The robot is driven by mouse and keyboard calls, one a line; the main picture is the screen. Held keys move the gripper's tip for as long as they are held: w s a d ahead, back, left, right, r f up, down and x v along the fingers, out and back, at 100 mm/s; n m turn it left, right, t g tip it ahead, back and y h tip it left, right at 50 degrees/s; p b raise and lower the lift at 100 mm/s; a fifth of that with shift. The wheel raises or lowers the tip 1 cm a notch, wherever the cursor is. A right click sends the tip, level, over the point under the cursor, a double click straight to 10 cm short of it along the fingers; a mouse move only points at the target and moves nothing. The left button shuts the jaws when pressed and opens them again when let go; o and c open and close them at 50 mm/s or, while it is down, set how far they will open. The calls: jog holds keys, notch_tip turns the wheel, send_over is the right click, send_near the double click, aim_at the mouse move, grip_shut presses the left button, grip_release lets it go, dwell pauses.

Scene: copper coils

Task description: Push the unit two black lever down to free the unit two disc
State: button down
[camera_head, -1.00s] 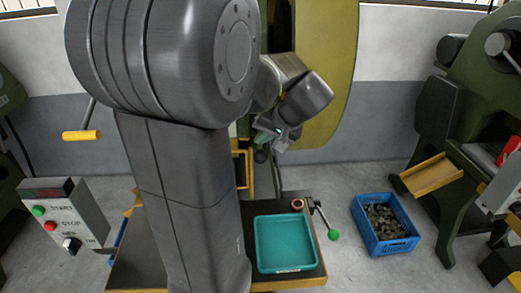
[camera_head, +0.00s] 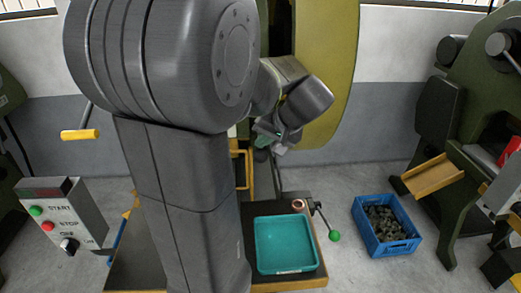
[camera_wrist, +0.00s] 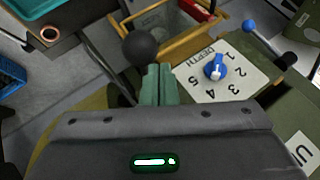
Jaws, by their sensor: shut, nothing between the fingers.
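My gripper (camera_wrist: 158,85) is shut and empty, its two green fingers together in the wrist view. A black ball knob (camera_wrist: 139,47), the end of the black lever, sits just beyond and left of the fingertips. Whether they touch is unclear. In the head view my gripper (camera_head: 266,138) is beside the press, with the dark knob (camera_head: 260,156) just below it. A copper ring (camera_head: 298,204) lies on the table behind the teal tray; it also shows in the wrist view (camera_wrist: 49,34). I cannot make out a disc held by the lever.
A depth dial with a blue knob (camera_wrist: 214,66) and a blue-tipped lever (camera_wrist: 249,26) are right of the fingers. A wooden frame (camera_wrist: 181,40) lies beyond the black knob. The teal tray (camera_head: 257,256) and green-knobbed lever (camera_head: 333,235) are at the table. A blue crate (camera_head: 402,246) stands on the floor.

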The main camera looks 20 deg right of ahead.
aim_at(264, 153)
jog(key=shift+s+f+b, duration=0.15)
jog(key=shift+f+b, duration=0.75)
jog(key=shift+f, duration=0.15)
jog(key=shift+s+f+b, duration=0.15)
jog(key=shift+f+b, duration=0.75)
jog(key=shift+f, duration=0.15)
dwell(1.3)
jog(key=shift+r, duration=0.1)
dwell(0.5)
jog(key=shift+w+r+p, duration=0.2)
jog(key=shift+r+p, duration=0.75)
jog(key=shift+r, duration=0.35)
jog(key=shift+w+r+p, duration=0.15)
jog(key=shift+r+p, duration=0.75)
jog(key=shift+r, duration=0.35)
jog(key=shift+w+d+r+p, duration=0.1)
jog(key=shift+w+r+p, duration=0.1)
jog(key=shift+r+p, duration=0.9)
jog(key=shift+w+r+p, duration=0.2)
jog(key=shift+r+p, duration=0.5)
jog(key=shift+r, duration=0.7)
